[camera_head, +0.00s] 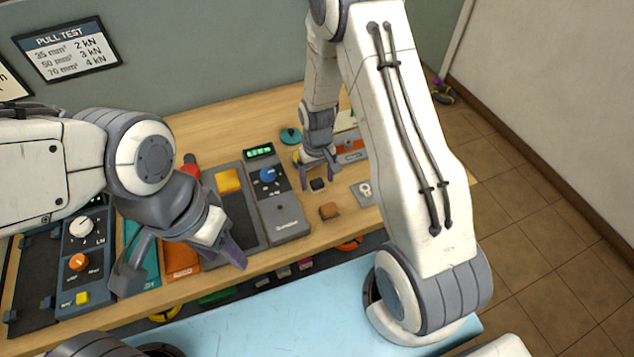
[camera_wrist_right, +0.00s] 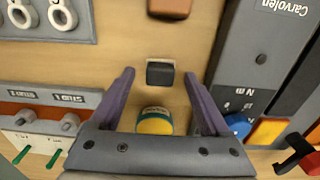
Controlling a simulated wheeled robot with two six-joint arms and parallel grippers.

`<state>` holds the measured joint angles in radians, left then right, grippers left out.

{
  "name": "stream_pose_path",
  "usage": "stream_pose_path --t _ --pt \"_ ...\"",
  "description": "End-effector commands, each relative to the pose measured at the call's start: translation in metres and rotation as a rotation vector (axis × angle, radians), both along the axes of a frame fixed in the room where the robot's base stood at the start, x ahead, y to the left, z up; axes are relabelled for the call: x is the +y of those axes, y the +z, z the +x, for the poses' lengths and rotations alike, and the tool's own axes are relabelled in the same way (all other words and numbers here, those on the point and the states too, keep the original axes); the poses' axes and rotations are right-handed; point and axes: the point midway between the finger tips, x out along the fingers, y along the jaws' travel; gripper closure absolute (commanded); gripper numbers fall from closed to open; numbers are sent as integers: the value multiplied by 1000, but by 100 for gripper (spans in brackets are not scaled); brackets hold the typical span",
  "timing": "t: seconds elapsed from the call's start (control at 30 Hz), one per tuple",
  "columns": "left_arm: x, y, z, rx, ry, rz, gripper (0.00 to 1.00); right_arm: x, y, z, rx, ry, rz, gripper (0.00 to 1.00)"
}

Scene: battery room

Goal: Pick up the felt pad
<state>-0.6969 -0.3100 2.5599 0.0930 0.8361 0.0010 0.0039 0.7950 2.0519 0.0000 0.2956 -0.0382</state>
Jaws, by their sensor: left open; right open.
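A small dark square block (camera_head: 317,184), which looks like the felt pad, lies on the wooden bench. In the right wrist view the dark pad (camera_wrist_right: 160,74) sits between the fingertips, with a gap on each side. My right gripper (camera_head: 320,180) is open and empty, pointing down at the pad; it also shows in the right wrist view (camera_wrist_right: 159,80). I cannot tell the exact height of the fingertips. My left gripper (camera_head: 180,262) is open and empty, over the bench's front edge at the left.
A brown block (camera_head: 329,211) lies in front of the pad. A yellow-topped round item (camera_wrist_right: 155,122) is behind it. A grey meter (camera_head: 281,207) stands to its left, a plate with rings (camera_head: 365,192) to its right. Bare wood surrounds the pad.

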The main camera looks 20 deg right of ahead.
Motion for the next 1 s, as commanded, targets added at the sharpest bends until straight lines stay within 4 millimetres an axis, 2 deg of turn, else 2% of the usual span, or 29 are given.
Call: stream_pose_path --t 0.23,0.27,0.3,0.43,0.47,0.8,1.0 --pt "0 0 0 0 0 0 50 0 -3 0 -2 0 0 20" --pt "0 0 0 0 0 0 50 0 -2 0 -2 0 0 28" --pt "0 0 0 0 0 0 50 0 -2 0 -2 0 0 43" --pt "0 0 0 0 0 0 50 0 -2 0 -1 0 0 93" --pt "0 0 0 0 0 0 50 0 -2 0 -1 0 0 100" --pt "0 -1 0 0 0 0 50 0 0 0 -2 0 0 100" --pt "0 -7 0 0 0 0 50 0 16 1 -6 0 0 100"
